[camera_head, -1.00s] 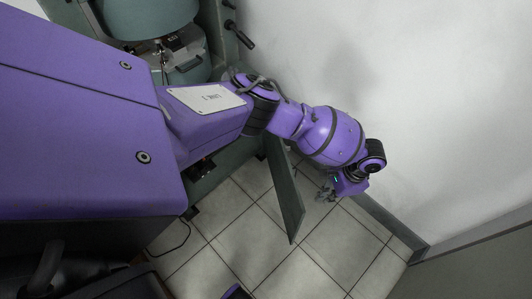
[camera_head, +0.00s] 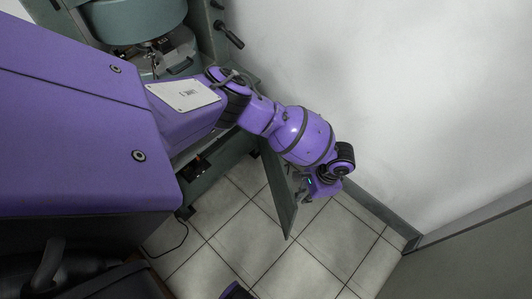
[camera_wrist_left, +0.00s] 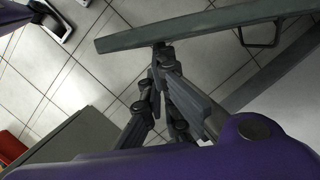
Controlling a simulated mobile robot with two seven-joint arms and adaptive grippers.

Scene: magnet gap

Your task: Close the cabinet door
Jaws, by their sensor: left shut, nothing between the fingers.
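The cabinet door (camera_head: 277,188) is a grey-green panel. It stands open, swung out from the grey-green cabinet (camera_head: 212,168) over the tiled floor. My left gripper (camera_head: 301,193) is on the door's right side, between it and the white wall. In the left wrist view the door (camera_wrist_left: 200,28) crosses the top as a long bar. There the fingertips of my left gripper (camera_wrist_left: 160,48) are shut and empty, right at the door's edge. I cannot tell whether they touch it. My right gripper does not show.
The white wall (camera_head: 400,110) with its grey skirting (camera_head: 380,210) is close on the arm's right. Tiled floor (camera_head: 325,245) is clear beyond the door. A black cable (camera_head: 180,240) lies on the floor near the cabinet. A black-knobbed lever (camera_head: 230,35) sticks out above.

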